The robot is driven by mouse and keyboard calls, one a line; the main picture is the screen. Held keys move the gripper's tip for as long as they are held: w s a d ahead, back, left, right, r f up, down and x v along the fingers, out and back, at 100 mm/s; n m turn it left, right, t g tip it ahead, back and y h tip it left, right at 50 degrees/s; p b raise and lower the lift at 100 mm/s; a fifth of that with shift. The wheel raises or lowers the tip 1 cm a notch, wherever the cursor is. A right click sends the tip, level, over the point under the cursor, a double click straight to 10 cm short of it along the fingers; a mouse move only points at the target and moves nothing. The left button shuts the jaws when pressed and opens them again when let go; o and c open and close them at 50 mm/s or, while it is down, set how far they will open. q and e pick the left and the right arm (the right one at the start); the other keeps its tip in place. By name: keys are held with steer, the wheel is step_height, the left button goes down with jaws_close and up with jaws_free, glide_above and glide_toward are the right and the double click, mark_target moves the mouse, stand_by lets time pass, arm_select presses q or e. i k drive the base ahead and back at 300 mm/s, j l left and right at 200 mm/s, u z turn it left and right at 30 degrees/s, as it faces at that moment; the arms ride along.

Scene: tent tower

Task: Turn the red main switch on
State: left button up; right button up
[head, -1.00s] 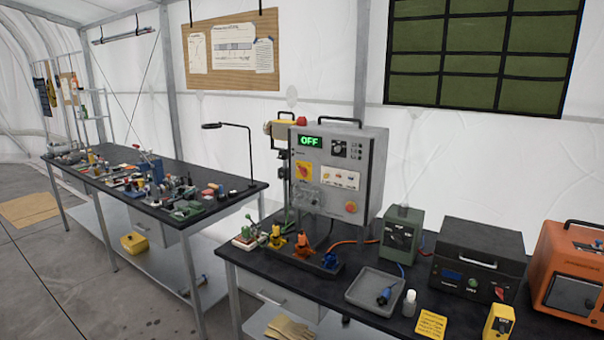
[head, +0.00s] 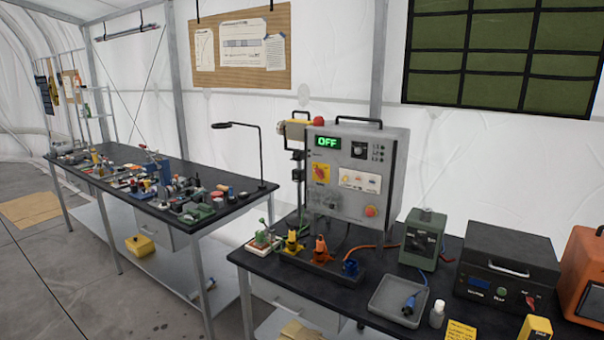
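A grey control box (head: 345,196) stands at the back of the near black workbench. Its green display (head: 328,142) reads OFF. The red main switch (head: 320,173) is a rotary knob on a yellow plate, on the left of the box's front face below the display. Its exact angle is too small to tell. A separate round red button (head: 370,211) is at the lower right of the same face. Neither of my grippers is in view, and nothing touches the box's front.
On the near bench (head: 300,272), colored connectors, a grey tray (head: 385,305), a green device (head: 421,240) and a black case (head: 507,267) stand around the box. A cluttered second bench (head: 236,202) is at left. Open floor (head: 50,270) lies left of it.

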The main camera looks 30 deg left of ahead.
mark_target(320, 172)
steer(key=j, duration=0.45)
steer(key=i+j+u, duration=0.1)
steer(key=j, duration=0.4)
steer(key=i+j, duration=0.1)
steer(key=j, duration=0.35)
steer(key=i+j+u, duration=0.15)
steer(key=j, duration=0.8)
steer(key=i+j+u, duration=0.1)
steer(key=j, duration=0.35)
steer(key=i+j, duration=0.2)
steer(key=j, duration=0.25)
steer(key=u, duration=0.05)
